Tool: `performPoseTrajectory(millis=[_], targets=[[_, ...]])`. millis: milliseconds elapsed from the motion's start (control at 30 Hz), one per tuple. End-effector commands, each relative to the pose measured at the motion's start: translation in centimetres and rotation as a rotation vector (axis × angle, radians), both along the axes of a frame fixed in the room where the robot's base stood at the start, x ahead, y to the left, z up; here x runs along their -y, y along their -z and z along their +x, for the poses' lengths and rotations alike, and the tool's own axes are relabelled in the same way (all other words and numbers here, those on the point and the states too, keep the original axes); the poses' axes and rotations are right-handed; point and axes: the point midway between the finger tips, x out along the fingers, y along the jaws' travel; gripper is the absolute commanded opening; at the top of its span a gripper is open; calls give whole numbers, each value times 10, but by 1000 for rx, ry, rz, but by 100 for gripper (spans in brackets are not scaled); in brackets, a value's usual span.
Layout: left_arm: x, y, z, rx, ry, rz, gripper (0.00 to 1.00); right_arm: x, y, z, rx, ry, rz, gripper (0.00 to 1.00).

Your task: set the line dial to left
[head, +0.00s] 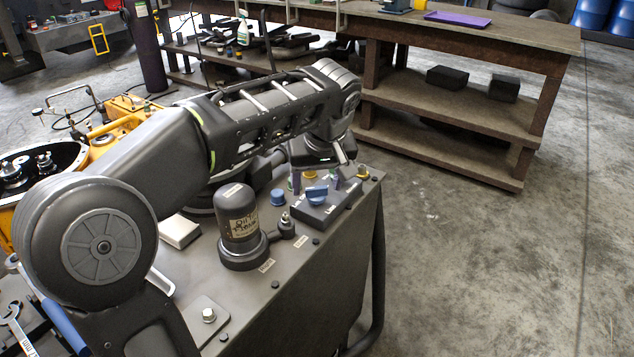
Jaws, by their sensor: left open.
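The line dial (317,194) is a blue knob on a dark block with small white labels at either end, on top of the grey machine housing. The pointing direction of the knob is too small to tell. My left arm reaches across the housing from the left. Its gripper (315,180) is open and points down just above and behind the dial, with a finger towards each side of it. I cannot tell whether the fingers touch the knob. The wrist hides what lies behind. My right gripper is not in view.
A dark labelled canister (238,222) stands left of the dial block, with a small blue cap (277,197) between them. Yellow caps sit behind the dial. A wooden workbench (460,120) stands farther back. Open concrete floor (470,270) lies to the right.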

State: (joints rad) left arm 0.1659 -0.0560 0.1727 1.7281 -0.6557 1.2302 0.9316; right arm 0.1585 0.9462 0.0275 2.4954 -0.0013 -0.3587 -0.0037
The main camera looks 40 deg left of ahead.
Motion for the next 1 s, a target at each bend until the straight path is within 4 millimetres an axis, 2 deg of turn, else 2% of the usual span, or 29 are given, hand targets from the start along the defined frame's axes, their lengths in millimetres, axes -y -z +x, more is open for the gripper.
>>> performPoseTrajectory(millis=[300, 433, 1000], targets=[[14, -47, -12, 4, 0, -1, 64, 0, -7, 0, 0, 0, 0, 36], [19, -62, -16, 3, 1, 0, 64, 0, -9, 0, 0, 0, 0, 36], [20, -66, -19, 1, 0, 0, 64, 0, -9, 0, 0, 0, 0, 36]])
